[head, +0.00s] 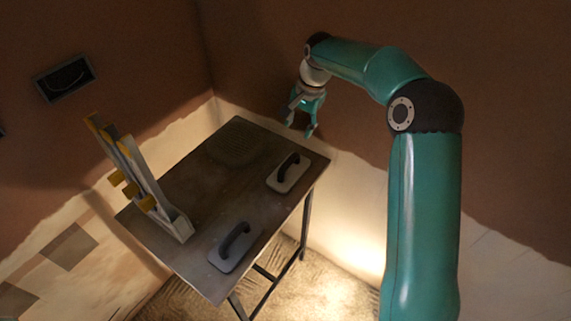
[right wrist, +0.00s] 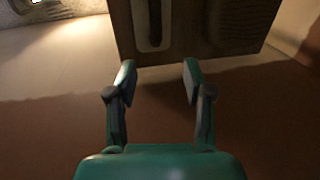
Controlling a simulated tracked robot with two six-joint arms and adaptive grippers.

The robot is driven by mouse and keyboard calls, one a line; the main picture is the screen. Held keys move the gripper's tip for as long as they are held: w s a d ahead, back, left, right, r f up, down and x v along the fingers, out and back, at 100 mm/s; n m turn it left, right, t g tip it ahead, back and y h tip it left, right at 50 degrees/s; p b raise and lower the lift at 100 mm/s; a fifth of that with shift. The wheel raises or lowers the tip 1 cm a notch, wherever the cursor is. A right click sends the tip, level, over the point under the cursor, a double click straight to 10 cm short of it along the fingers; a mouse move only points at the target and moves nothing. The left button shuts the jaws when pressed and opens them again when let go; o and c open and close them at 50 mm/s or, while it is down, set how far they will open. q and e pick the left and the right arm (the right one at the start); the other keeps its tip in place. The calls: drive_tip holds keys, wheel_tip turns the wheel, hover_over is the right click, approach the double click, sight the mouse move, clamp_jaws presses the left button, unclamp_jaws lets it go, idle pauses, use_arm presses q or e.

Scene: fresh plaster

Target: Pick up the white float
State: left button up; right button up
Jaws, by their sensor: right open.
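Two floats with dark handles lie on the dark table (head: 185,182). The far float (head: 280,184) has a pale plate and lies near the table's right corner. The near float (head: 224,262) looks greyer and lies near the front edge. In this light I cannot tell for sure which is the white one. My right gripper (head: 302,127) is open and empty, above and behind the far float, past the table's back right edge. In the right wrist view its open fingers (right wrist: 159,75) point toward the table edge, with a float (right wrist: 139,22) just beyond. My left gripper is not in view.
A pale rack with yellow parts (head: 139,180) stands on the table's left side. A faint round patterned patch (head: 233,149) is at the table's back. Brown plastered walls (head: 290,60) meet behind the table. A dark wall box (head: 66,78) is at upper left.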

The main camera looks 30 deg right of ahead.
sight(291, 159)
drive_tip(key=f, duration=0.3)
drive_tip(key=f+p, duration=0.1)
drive_tip(key=f, duration=0.3)
drive_tip(key=w+f, duration=0.1)
drive_tip(key=f, duration=0.2)
drive_tip(key=shift+w+a+f, duration=0.1)
drive_tip(key=shift+a+f, duration=0.1)
drive_tip(key=shift+f, duration=0.05)
drive_tip(key=shift+a+f+p, duration=0.2)
drive_tip(key=shift+f+p, duration=0.3)
drive_tip(key=shift+f, duration=0.05)
drive_tip(key=f, duration=0.1)
drive_tip(key=f+p, duration=0.1)
drive_tip(key=f, duration=0.1)
drive_tip(key=shift+w+a+f, duration=0.15)
drive_tip(key=shift+w+a, duration=0.1)
drive_tip(key=shift+a, duration=0.05)
drive_tip(key=shift+w+f, duration=0.1)
drive_tip(key=shift+f, duration=0.35)
drive_tip(key=shift+r, duration=0.1)
clamp_jaws()
